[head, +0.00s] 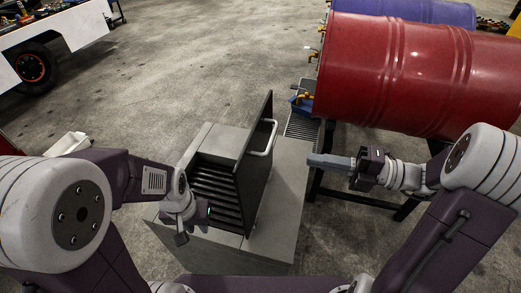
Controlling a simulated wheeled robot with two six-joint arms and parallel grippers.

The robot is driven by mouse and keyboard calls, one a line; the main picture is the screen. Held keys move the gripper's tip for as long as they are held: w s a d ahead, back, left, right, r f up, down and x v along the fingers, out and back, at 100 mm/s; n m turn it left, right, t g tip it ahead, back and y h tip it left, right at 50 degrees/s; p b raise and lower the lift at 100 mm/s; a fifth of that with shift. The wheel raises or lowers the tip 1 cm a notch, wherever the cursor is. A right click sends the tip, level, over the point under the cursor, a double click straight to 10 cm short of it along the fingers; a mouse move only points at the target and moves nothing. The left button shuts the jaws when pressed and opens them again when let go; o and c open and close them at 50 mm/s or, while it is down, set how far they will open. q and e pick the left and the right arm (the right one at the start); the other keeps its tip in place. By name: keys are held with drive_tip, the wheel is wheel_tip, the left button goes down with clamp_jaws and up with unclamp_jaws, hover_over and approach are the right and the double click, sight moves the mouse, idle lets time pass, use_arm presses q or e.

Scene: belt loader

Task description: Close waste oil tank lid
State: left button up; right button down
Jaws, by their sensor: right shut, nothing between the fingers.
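The grey waste oil tank (285,190) stands on the floor at the middle. Its dark lid (257,175) is open and stands nearly upright, with a pale bar handle (270,140) on its right face. Dark slats (212,188) show in the opening left of the lid. My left gripper (187,229) is over the tank's front left part, left of the lid and apart from it; its fingers are too small and dark to read. My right gripper (318,161) is shut and empty, pointing left, to the right of the lid and apart from the handle.
A red drum (415,70) lies on a dark rack (365,195) behind my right arm, with a blue drum (410,10) beyond. A drip grate (300,125) sits under the taps. A white vehicle (60,45) is at the upper left. Open floor lies behind the tank.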

sight(247, 148)
drive_tip(key=b+x, duration=0.1)
drive_tip(key=x, duration=1.2)
drive_tip(key=shift+a+f, duration=0.1)
drive_tip(key=shift+a, duration=0.05)
drive_tip(key=shift+w+a, duration=0.15)
drive_tip(key=shift+a, duration=0.4)
